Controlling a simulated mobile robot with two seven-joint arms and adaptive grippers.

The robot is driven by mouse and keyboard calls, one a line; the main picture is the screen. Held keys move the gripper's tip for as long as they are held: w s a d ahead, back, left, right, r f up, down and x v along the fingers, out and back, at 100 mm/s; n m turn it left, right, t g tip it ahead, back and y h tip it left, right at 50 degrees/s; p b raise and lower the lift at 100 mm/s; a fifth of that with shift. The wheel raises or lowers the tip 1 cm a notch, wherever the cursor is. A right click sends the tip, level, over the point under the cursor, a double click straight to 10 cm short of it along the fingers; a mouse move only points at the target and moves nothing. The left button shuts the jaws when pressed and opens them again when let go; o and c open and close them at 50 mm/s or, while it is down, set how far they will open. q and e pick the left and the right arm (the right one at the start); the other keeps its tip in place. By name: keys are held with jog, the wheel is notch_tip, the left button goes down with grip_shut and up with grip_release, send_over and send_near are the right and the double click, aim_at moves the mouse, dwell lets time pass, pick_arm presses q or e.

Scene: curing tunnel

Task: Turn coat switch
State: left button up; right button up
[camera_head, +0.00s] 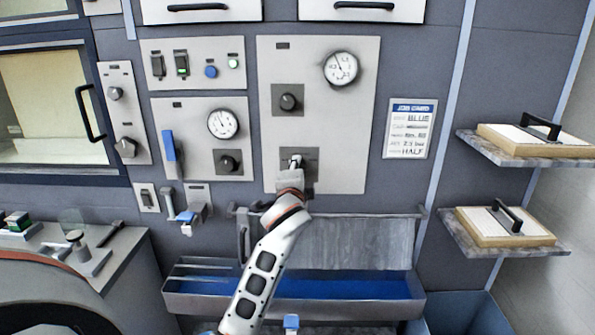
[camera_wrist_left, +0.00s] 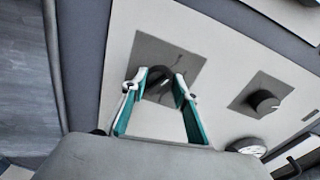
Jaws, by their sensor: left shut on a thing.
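The lower dark knob sits on a grey square plate (camera_head: 312,155) on the tall light panel (camera_head: 330,110). I cannot read a label that names it the coat switch. My left gripper (camera_head: 296,162) is at this knob and mostly covers it in the head view. In the left wrist view the two teal-edged fingers (camera_wrist_left: 159,84) are on either side of the dark knob (camera_wrist_left: 158,88), shut on it. The knob's exact angle is hard to tell.
An upper knob (camera_head: 289,102) and a gauge (camera_head: 341,68) are on the same panel. A job card (camera_head: 410,128) hangs to the right. A blue trough (camera_head: 345,287) lies below. Shelves (camera_head: 480,150) with handled boards stand at the right.

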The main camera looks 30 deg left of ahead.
pick_arm(q)
jog(key=shift+n, duration=0.4)
jog(key=o, duration=1.1)
jog(key=v, duration=1.2)
